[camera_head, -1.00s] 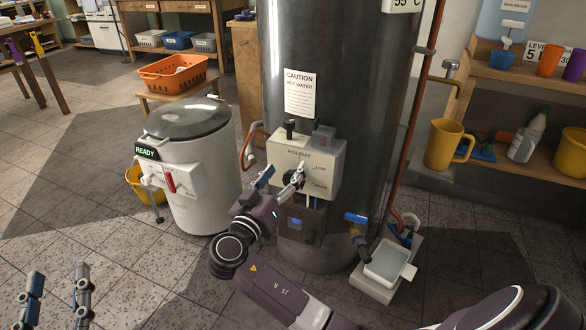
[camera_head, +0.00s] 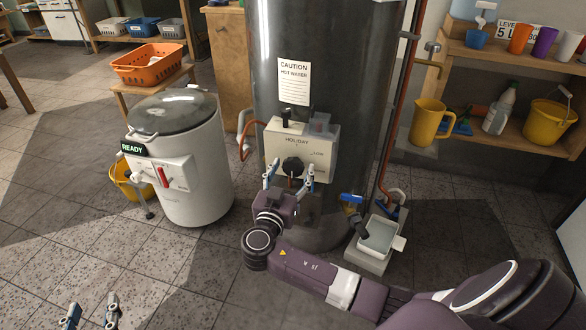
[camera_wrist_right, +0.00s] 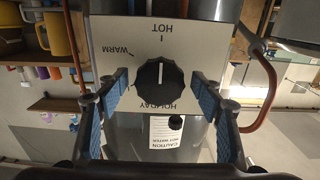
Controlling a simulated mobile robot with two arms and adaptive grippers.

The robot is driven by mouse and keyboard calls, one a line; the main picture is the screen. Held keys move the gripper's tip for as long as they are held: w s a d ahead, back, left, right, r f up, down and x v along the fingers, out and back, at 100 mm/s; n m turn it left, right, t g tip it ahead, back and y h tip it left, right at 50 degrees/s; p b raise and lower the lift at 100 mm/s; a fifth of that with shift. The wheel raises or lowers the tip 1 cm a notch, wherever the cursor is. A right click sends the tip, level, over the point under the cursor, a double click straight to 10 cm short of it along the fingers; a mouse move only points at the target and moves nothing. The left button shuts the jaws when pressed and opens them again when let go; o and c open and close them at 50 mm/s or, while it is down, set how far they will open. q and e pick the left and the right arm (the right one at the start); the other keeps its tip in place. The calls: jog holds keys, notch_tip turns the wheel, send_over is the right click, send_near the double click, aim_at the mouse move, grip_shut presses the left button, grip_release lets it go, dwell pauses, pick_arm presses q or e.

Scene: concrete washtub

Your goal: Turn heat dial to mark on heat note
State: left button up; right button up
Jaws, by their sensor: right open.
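The black heat dial (camera_head: 292,166) sits on a cream control panel (camera_head: 322,139) on the dark tank. In the right wrist view the dial (camera_wrist_right: 160,84) appears upside down, its white line on the picture's upper side, in line with the HOT mark. WARM is at upper left and HOLIDAY below. My right gripper (camera_head: 290,178) is open in front of the dial, its blue-padded fingers (camera_wrist_right: 160,93) on either side in the wrist view; contact cannot be told. My left gripper (camera_head: 92,314) is empty at the bottom left, fingers apart. No heat note is identifiable; a caution note (camera_head: 293,81) hangs above.
A white washtub (camera_head: 190,180) with a READY display stands left of the tank. A blue-handled tap (camera_head: 351,199) and small basin (camera_head: 379,234) are low on the right. Shelves with a yellow jug (camera_head: 427,122) stand further right. Floor at front left is clear.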

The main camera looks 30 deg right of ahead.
pick_arm(q)
jog(key=shift+w+r, duration=0.1)
jog(key=shift+r, duration=0.25)
pick_arm(e)
jog(key=shift+w+d, duration=0.3)
jog(key=shift+d, duration=0.1)
jog(key=shift+c, duration=0.5)
jog(key=c, duration=1.1)
pick_arm(q)
jog(key=shift+f, duration=0.15)
pick_arm(e)
jog(key=shift+n, duration=0.7)
jog(key=n+p, duration=0.2)
jog(key=n, duration=0.4)
jog(key=shift+r, duration=0.1)
pick_arm(q)
jog(key=s+a+f+g+y+p, duration=0.1)
jog(key=s+a+f+g, duration=0.1)
jog(key=s+f+g, duration=0.2)
jog(key=s+a+f+g+y, duration=0.1)
jog(key=s+a+f+g, duration=0.2)
jog(key=s+f, duration=0.6)
jog(key=s+g, duration=0.2)
jog(key=shift+a+f+n+g+y+p, duration=0.3)
jog(key=shift+p, duration=0.1)
pick_arm(e)
jog(key=n, duration=0.4)
jog(key=shift+n, duration=0.3)
